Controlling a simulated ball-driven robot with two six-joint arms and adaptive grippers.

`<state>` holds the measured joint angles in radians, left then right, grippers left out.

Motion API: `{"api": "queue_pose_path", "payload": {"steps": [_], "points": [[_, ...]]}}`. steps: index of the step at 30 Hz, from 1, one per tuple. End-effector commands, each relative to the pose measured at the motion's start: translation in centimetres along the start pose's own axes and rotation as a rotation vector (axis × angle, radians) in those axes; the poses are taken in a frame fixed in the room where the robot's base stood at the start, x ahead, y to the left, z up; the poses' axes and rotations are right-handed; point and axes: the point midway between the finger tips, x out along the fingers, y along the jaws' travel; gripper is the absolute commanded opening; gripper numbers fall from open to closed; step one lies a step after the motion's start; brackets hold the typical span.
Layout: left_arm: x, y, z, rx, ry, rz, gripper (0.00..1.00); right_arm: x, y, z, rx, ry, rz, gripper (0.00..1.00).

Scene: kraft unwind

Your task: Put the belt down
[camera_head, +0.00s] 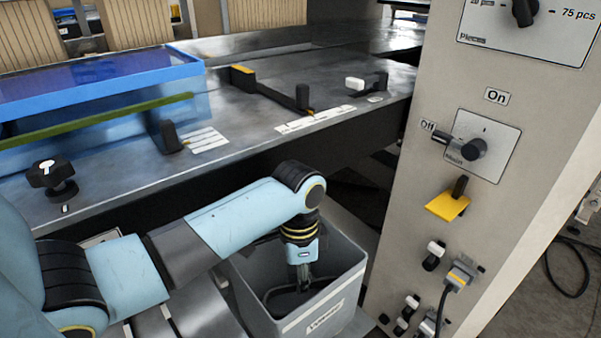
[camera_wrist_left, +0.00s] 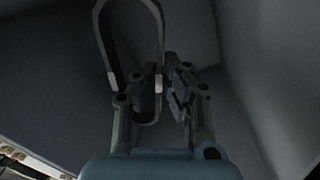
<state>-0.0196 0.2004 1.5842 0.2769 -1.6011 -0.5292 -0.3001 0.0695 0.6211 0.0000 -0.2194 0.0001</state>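A black belt (camera_head: 283,301) lies as a loop inside a grey bin (camera_head: 333,291) in the head view. My left gripper (camera_head: 304,285) reaches down into this bin and points at the belt. In the left wrist view the belt (camera_wrist_left: 103,42) is a long dark loop with light grey patches. One strand of it runs down between the fingers of my left gripper (camera_wrist_left: 163,90). The fingers stand a little apart, with a narrow gap beside the strand. The lowest part of the loop is partly hidden by the left finger. My right gripper is not in view.
A beige control panel (camera_head: 400,200) with knobs, an On/Off switch (camera_head: 473,149) and a yellow tag (camera_head: 447,206) stands right of the bin. A metal machine table (camera_head: 260,120) with a blue transparent cover (camera_head: 100,80) lies behind. The bin walls surround my left gripper closely.

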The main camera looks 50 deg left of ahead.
Motion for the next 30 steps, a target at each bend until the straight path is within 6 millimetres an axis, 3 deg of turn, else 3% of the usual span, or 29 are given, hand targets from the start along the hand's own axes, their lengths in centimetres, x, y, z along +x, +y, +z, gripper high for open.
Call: {"api": "queue_pose_path", "payload": {"steps": [1,6,18,30], "points": [[1.8,-0.1,0.0,-0.001,-0.003,0.003,0.00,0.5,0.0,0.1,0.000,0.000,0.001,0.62],[5.5,-0.5,0.0,0.000,-0.002,0.002,0.00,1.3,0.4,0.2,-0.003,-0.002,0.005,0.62],[10.2,-0.9,-0.1,0.000,0.000,0.001,0.00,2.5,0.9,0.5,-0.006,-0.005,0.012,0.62],[10.8,-1.0,0.0,0.001,0.000,0.000,0.00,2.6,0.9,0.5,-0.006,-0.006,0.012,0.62]]}}
